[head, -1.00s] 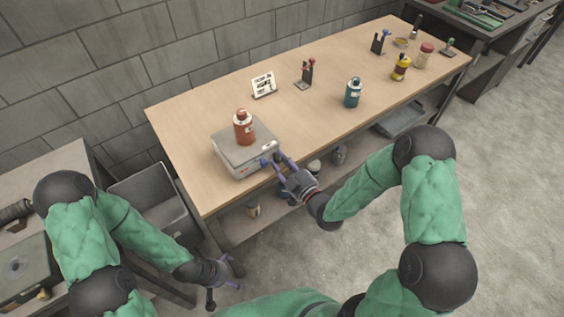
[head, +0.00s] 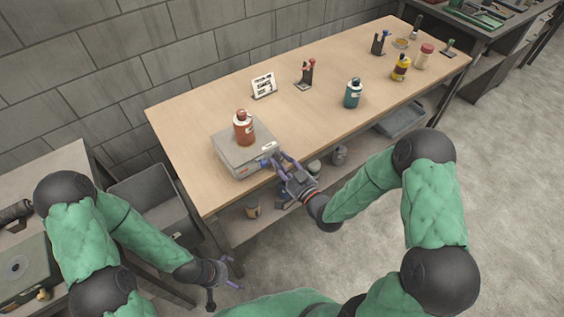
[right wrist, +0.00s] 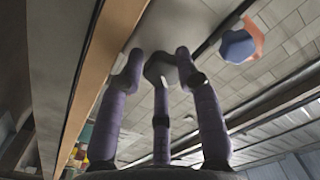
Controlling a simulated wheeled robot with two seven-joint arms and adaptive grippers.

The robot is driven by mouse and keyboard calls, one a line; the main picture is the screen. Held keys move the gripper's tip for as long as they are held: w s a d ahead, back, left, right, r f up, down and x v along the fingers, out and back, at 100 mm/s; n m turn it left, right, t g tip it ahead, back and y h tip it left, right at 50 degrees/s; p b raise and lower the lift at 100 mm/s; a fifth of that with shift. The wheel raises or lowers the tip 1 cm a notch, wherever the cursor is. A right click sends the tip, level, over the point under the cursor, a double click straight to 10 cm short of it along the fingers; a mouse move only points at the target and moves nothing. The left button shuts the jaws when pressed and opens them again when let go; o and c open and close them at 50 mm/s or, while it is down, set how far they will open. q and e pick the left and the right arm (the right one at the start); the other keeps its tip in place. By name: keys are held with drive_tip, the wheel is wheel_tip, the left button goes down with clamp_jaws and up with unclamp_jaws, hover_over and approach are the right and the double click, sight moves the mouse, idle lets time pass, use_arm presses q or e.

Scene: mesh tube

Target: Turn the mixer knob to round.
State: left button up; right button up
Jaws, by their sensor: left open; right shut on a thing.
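The mixer (head: 232,157) is a grey box with a light top at the near left corner of the workbench. A red-brown bottle (head: 244,130) stands upright on it. My right gripper (head: 277,157) is at the mixer's front right side. In the right wrist view its purple fingers (right wrist: 158,68) are closed around a dark grey faceted knob (right wrist: 160,66). The knob's setting marks cannot be read, and in the head view the fingers hide it. My left gripper (head: 228,273) is open and empty, low at the left, away from the mixer.
On the workbench (head: 200,112) stand a teal bottle (head: 353,94), a yellow bottle (head: 401,67), a small sign (head: 264,84) and a dark holder (head: 305,75). A grey bin (head: 150,190) is left of the bench.

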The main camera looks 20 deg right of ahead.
drive_tip(key=m+p, duration=0.2)
drive_tip(key=m, duration=0.5)
drive_tip(key=m+p, duration=0.2)
drive_tip(key=m, duration=0.6)
drive_tip(key=m+p, duration=0.2)
drive_tip(key=m, duration=0.5)
drive_tip(key=shift+s+a+r+m, duration=0.15)
drive_tip(key=shift+s+a+m, duration=0.1)
drive_tip(key=shift+a+m, duration=0.1)
drive_tip(key=m+p, duration=0.2)
drive_tip(key=m, duration=0.3)
drive_tip(key=shift+w+d+r+p, duration=0.1)
drive_tip(key=shift+p, duration=0.2)
drive_tip(key=shift+d+m+p, duration=0.1)
drive_tip(key=shift+m+p, duration=0.25)
drive_tip(key=shift+m, duration=0.6)
drive_tip(key=shift+w, duration=0.1)
drive_tip(key=shift+d+r+m, duration=0.1)
drive_tip(key=shift+m, duration=0.2)
drive_tip(key=o, duration=1.1)
